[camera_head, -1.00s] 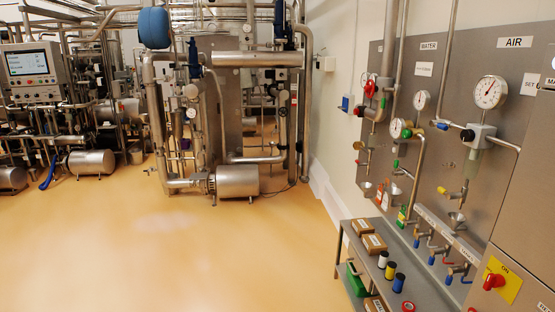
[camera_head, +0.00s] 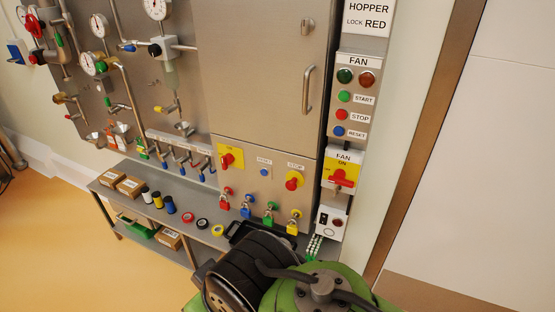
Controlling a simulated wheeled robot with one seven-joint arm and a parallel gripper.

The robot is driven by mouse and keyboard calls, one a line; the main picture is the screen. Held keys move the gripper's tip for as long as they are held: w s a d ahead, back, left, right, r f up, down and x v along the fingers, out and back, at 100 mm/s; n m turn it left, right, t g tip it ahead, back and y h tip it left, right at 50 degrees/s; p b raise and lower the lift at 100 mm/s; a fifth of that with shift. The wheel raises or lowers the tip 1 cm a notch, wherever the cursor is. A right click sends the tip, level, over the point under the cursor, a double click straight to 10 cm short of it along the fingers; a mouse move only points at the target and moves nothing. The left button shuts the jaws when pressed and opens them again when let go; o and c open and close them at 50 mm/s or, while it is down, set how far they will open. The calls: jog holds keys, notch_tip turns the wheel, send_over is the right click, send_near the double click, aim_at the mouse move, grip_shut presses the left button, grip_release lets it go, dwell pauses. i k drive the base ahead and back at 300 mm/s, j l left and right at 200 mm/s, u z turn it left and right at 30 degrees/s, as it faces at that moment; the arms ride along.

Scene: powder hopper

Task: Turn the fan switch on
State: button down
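The fan switch (camera_head: 341,178) is a red rotary handle on a yellow plate marked ON, under a FAN label. It is on the narrow panel at the right of the steel cabinet. Its red handle looks roughly crosswise, but its exact setting is too small to tell. Above it, the FAN panel (camera_head: 353,100) has a dark green lamp, a dark red lamp, and START, STOP and RESET buttons. My green and black arm parts fill the bottom centre, below the switch and apart from it. My gripper's fingertips do not show.
The steel cabinet (camera_head: 262,70) has another red switch on yellow (camera_head: 228,160), a red stop knob (camera_head: 293,182) and several padlocks below. A small grey shelf (camera_head: 180,218) with tape rolls and boxes stands at the left. A brown post borders the panel's right.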

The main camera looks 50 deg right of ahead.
aim_at(338, 178)
jog(key=z, duration=2.25)
jog(key=j+u, duration=0.15)
jog(key=u, duration=0.3)
jog(key=k+j+u, duration=0.1)
jog(key=u, duration=0.35)
jog(key=j+u, duration=0.3)
jog(key=u, duration=0.15)
